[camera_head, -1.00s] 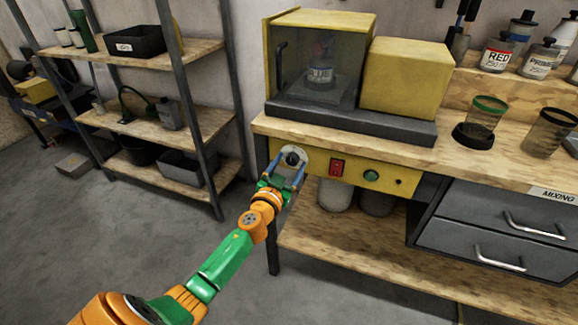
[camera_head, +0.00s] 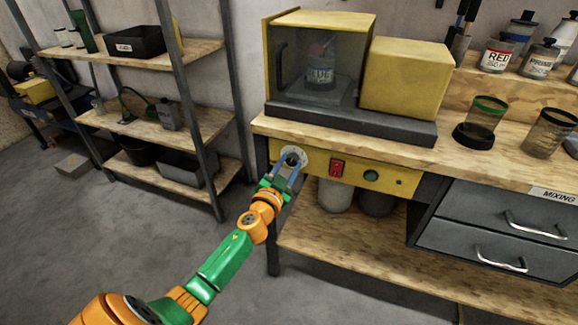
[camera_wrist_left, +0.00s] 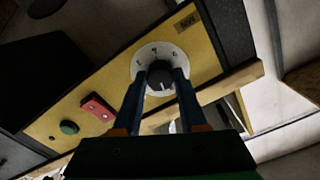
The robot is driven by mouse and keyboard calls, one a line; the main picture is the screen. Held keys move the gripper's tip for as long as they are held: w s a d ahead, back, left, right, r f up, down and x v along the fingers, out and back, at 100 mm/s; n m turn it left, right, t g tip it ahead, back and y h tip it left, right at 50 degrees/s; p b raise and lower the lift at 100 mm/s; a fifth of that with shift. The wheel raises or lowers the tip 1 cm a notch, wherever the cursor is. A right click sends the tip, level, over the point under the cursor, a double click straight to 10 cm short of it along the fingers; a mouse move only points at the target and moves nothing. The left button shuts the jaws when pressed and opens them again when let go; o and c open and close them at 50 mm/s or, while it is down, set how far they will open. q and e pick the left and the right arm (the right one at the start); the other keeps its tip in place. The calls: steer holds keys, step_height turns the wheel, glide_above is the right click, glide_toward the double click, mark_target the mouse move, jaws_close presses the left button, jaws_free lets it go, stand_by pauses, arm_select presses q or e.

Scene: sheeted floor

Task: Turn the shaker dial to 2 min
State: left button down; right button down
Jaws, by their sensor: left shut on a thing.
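The shaker dial (camera_head: 292,157) is a dark knob on a pale round scale at the left end of the yellow front panel. It also shows in the left wrist view (camera_wrist_left: 160,78), with a light pointer line on the knob; the scale marks are too small to read surely. My left gripper (camera_head: 287,165) is shut on the dial, its two blue fingers on either side of the knob; they show in the left wrist view (camera_wrist_left: 160,85) too. The shaker (camera_head: 318,65) is a yellow box with a clear front, and a bottle labelled BLUE (camera_head: 320,72) stands inside. My right gripper is not in view.
Right of the dial on the panel are a red switch (camera_head: 337,168) and a green button (camera_head: 371,175). Grey drawers (camera_head: 505,215) sit below. A shelf rack (camera_head: 150,125) stands at the left.

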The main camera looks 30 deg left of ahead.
arm_select(q)
steer(key=m, duration=0.4)
steer(key=shift+m, duration=0.4)
steer(key=m, duration=0.3)
steer(key=shift+m, duration=0.3)
steer(key=m, duration=0.4)
steer(key=shift+m, duration=2.1)
steer(key=shift+c, duration=2.3)
jaws_free()
